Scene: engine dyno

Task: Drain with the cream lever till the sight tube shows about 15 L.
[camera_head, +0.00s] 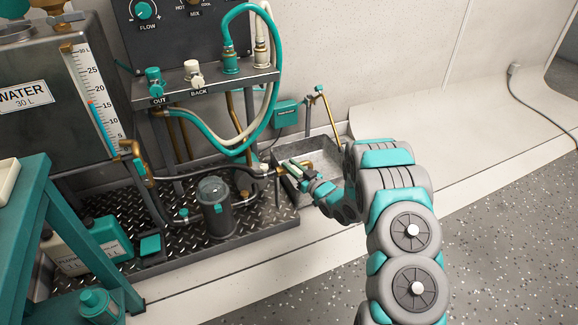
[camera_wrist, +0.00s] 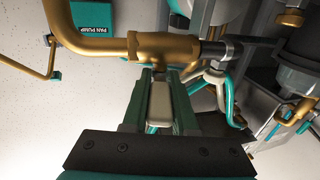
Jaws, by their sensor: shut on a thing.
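The sight tube (camera_head: 96,112) stands on the front of the grey water tank (camera_head: 35,125). A blue column shows in it with an orange-red mark at its top, between the 15 and 20 marks, a little above 15; the exact reading is hard to tell. The cream lever (camera_wrist: 160,103) sits between the two fingers of my gripper (camera_wrist: 159,90), just under a brass valve body (camera_wrist: 162,47). My gripper (camera_head: 302,180) is shut on the lever at the front left of a grey pan (camera_head: 325,157). My gripper mostly hides the lever in the head view.
A dark hose (camera_head: 215,170) leads from the tank side to the brass valve. A dark canister (camera_head: 215,208) stands on the checker-plate base (camera_head: 185,240) left of my gripper. A teal pan pump box (camera_head: 285,113) is behind. Teal and cream hoses loop above. Floor to the right is clear.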

